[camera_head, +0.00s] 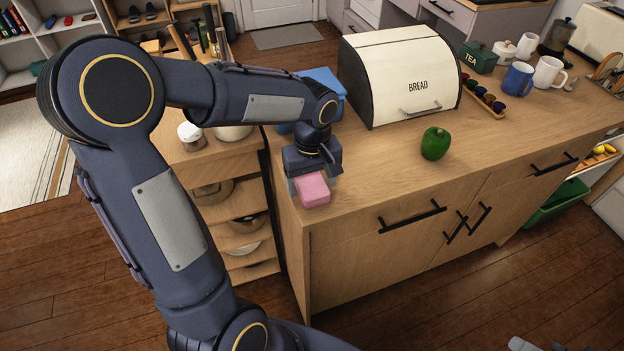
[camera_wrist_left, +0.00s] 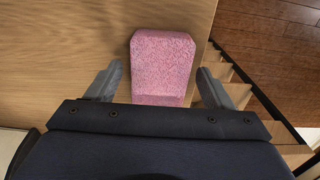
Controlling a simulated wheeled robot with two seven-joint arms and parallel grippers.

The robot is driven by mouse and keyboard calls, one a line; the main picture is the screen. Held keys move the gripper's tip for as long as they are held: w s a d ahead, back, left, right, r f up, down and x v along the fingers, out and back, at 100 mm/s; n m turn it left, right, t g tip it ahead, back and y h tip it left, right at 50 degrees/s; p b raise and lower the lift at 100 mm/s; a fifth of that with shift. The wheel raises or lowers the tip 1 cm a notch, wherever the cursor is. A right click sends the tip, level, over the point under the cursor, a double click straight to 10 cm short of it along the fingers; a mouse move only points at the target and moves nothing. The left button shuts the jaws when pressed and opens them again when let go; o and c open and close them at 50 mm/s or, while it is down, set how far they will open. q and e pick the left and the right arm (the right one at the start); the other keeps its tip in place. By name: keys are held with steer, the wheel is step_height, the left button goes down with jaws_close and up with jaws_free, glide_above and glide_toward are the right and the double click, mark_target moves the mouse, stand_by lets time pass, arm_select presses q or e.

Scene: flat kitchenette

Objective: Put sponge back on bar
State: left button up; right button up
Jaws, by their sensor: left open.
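A pink sponge (camera_head: 312,189) lies on the wooden counter at its near left corner. In the left wrist view the sponge (camera_wrist_left: 161,65) sits between the two grey fingers, with a gap on each side. My left gripper (camera_head: 316,180) is open just above and behind the sponge, and one end of the sponge is hidden under it. In the left wrist view the gripper (camera_wrist_left: 158,85) points along the sponge, close to the counter's edge. I cannot make out the bar for the sponge. My right gripper is not clearly in view.
A bread box (camera_head: 403,80) stands behind, with a green pepper (camera_head: 435,144) in front of it on the counter (camera_head: 380,185). Mugs (camera_head: 548,73) and a tea tin (camera_head: 479,57) are at the back right. A shelf unit (camera_head: 233,190) stands at the left.

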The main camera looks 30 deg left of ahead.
mark_target(312, 184)
arm_select(q)
steer(key=shift+r, duration=0.1)
step_height(312, 184, up, 11)
steer(key=p, duration=0.1)
steer(key=s+d+f+m+t+h, duration=0.2)
steer(key=s+m, duration=0.2)
steer(key=s, duration=0.4)
steer(key=s+d+f+m+t+h, duration=0.1)
steer(key=s+d+f+m+t, duration=0.1)
steer(key=s, duration=0.6)
steer(key=shift+s+m+t+h, duration=0.4)
steer(key=shift+m+t, duration=0.4)
steer(key=shift+m, duration=0.3)
